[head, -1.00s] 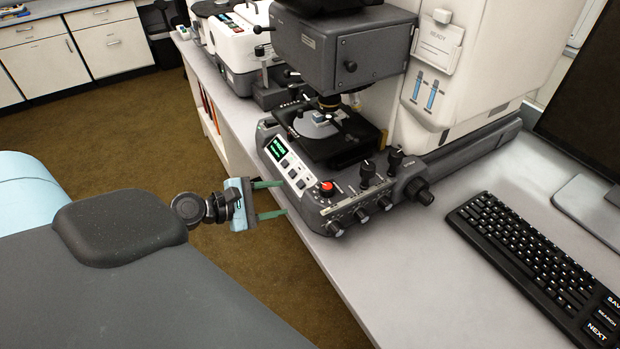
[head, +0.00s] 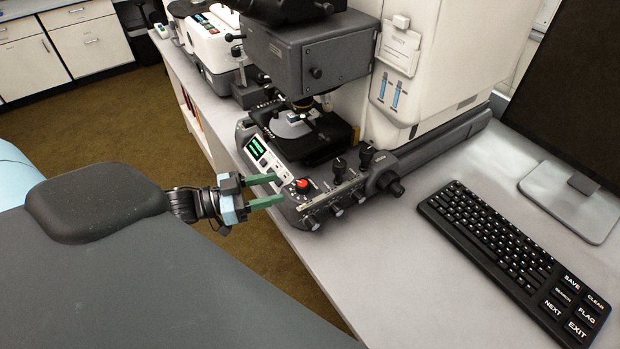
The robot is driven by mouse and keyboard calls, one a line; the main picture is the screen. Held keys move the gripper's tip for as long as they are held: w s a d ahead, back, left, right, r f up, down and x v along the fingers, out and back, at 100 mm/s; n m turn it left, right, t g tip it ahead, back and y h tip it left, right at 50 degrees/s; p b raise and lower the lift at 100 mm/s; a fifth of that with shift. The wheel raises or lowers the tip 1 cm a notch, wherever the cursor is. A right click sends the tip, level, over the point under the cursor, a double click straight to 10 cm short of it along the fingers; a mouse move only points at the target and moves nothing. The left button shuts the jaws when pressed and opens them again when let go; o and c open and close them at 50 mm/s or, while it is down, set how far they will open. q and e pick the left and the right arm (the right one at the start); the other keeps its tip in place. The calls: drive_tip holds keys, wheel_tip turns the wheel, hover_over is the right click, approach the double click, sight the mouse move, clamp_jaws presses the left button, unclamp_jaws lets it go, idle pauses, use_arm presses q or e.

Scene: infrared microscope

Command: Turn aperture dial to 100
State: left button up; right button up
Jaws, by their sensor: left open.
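The infrared microscope (head: 311,60) stands on the bench with its grey control panel at the front. The panel carries a red knob or button (head: 302,184), two upright black knobs (head: 339,169) and several small dark knobs (head: 337,210) along its front edge. I cannot read which dial is the aperture one, nor its setting. My left gripper (head: 281,188) is open and empty, its two green fingers pointing right at the panel's left front corner, close to the red knob. I cannot tell whether they touch the panel. My right gripper is out of view.
A black keyboard (head: 500,240) lies right of the microscope, with a dark monitor (head: 570,95) behind it. A large black side knob (head: 390,185) sticks out at the panel's right end. The bench top (head: 390,280) in front of the keyboard is clear.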

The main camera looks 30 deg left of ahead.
sight(302, 183)
use_arm(q)
drive_tip(key=shift+m, duration=0.3)
drive_tip(key=x, duration=0.6)
drive_tip(key=shift+d, duration=0.2)
drive_tip(key=shift+w+d, duration=0.4)
drive_tip(key=shift+w, duration=0.1)
drive_tip(key=shift+w+d, duration=0.1)
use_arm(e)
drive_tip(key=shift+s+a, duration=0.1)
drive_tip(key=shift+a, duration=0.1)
